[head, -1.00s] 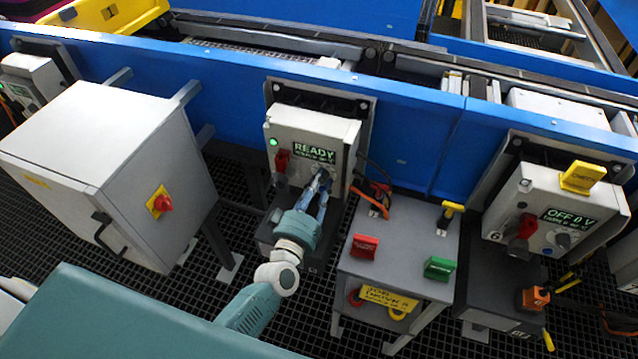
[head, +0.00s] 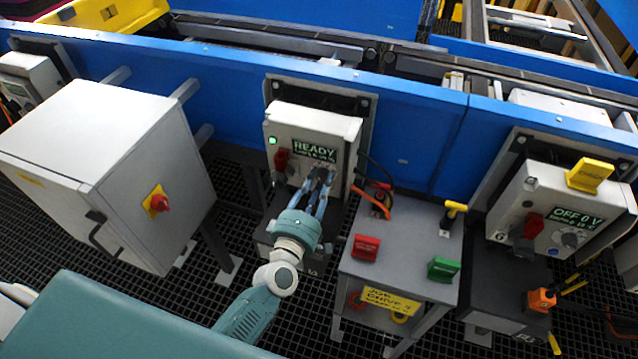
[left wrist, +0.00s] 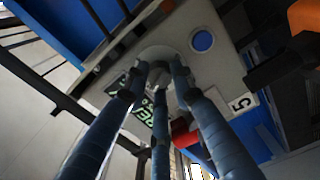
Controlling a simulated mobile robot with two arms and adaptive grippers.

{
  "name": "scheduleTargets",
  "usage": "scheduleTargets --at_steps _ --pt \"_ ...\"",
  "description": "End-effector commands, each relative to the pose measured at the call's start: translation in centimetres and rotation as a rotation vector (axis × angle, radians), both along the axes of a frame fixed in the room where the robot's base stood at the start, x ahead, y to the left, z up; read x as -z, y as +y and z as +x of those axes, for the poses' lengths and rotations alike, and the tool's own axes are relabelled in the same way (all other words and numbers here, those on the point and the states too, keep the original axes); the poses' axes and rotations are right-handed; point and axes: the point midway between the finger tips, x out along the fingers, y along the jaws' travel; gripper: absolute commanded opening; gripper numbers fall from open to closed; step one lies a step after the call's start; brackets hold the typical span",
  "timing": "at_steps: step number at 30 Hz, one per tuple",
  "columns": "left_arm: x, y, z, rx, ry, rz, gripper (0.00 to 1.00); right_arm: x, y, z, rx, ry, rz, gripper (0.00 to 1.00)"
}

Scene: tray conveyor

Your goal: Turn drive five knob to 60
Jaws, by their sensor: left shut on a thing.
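The drive five box (head: 318,128) is a pale box on the blue conveyor side. Its green display (head: 315,149) reads READY, with a smaller line I cannot read. The "5" label (left wrist: 240,101) shows in the left wrist view. My left gripper (head: 320,177) is at the box's lower front, its fingers closed around the grey knob (left wrist: 158,53). The fingers hide most of the knob, and its pointer and scale cannot be read. A red switch handle (head: 282,158) is left of the display, and a blue button (left wrist: 202,41) is beside the knob. My right gripper is out of view.
A grey cabinet (head: 100,150) with a red rotary switch (head: 159,202) stands left. A small grey table (head: 405,240) with red and green blocks stands right. Beyond it is another drive box (head: 540,205) reading OFF 0 V, with a yellow tag.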

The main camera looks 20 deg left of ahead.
Motion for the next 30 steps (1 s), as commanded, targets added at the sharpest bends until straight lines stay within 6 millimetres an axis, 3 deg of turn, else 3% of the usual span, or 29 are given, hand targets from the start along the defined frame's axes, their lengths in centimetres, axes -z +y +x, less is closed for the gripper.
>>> scheduleTargets --at_steps 1,10,25,26,28,30 --pt "0.74 -0.38 -0.26 0.008 0.014 -0.026 0.00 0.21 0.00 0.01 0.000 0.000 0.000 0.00" --pt "0.63 -0.45 -0.25 0.009 0.019 -0.126 0.00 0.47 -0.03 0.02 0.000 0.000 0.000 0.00" --pt "0.61 -0.50 -0.26 0.010 0.019 -0.143 0.00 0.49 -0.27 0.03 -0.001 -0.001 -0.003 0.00" --pt "0.61 -0.50 -0.26 0.010 0.019 -0.143 0.26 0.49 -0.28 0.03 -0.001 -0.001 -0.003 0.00" --pt "0.58 -0.49 -0.24 0.009 0.018 -0.143 0.40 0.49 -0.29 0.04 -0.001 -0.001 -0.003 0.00" --pt "0.48 -0.40 -0.20 0.008 0.016 -0.143 0.43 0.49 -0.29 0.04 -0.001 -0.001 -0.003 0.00"
